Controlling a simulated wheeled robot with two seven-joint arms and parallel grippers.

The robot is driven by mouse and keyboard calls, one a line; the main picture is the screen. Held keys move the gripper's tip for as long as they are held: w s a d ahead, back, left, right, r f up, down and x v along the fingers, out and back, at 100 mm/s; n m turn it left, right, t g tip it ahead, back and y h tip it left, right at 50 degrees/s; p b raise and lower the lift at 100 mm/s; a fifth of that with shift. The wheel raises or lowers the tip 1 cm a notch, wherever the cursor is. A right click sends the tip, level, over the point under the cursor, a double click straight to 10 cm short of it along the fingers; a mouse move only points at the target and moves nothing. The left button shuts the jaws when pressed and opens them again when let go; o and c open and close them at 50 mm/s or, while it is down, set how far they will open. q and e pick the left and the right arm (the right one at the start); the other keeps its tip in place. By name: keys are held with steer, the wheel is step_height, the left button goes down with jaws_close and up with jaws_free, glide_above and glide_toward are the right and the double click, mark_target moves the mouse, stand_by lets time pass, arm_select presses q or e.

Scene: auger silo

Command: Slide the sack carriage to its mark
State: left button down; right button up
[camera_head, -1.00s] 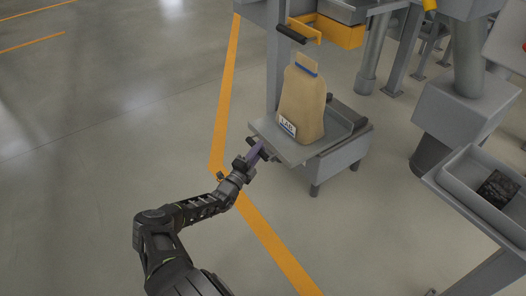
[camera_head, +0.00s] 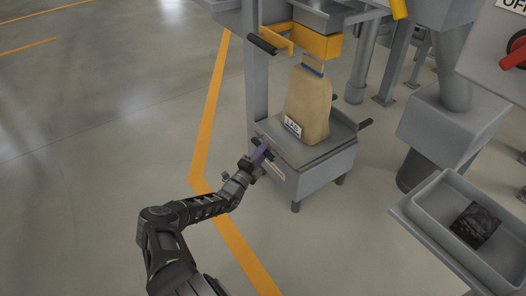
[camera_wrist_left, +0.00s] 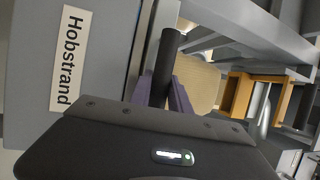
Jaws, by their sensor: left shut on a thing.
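The sack carriage (camera_head: 273,137) is a grey tray on a grey footed base (camera_head: 318,178). A tan sack (camera_head: 308,105) with a blue band and a white label stands upright on it, below a yellow spout (camera_head: 318,45). My left gripper (camera_head: 262,154), with purple fingers, is shut on the carriage's black handle at its near left end. In the left wrist view the dark handle bar (camera_wrist_left: 162,70) runs between the purple fingers, and part of the sack (camera_wrist_left: 198,82) shows behind. I cannot make out the mark. My right gripper is out of view.
A grey post (camera_head: 255,70) and a black-gripped yellow bracket (camera_head: 275,41) stand by the sack. A grey bin (camera_head: 425,208) with a dark block is at right, below a red switch (camera_head: 514,52). Open floor with an orange line (camera_head: 210,110) lies left.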

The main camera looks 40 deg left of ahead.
arm_select(q)
steer(key=shift+w+r, duration=0.15)
steer(key=shift+w, duration=0.05)
steer(key=c, duration=1.2)
jaws_free()
steer(key=shift+w+d, duration=0.1)
steer(key=shift+w, duration=0.05)
steer(key=shift+c, duration=0.2)
steer(key=p+v, duration=0.3)
steer(key=v, duration=0.4)
steer(key=shift+s+f, duration=0.2)
steer(key=shift+s, duration=0.25)
steer(key=shift+s, duration=0.15)
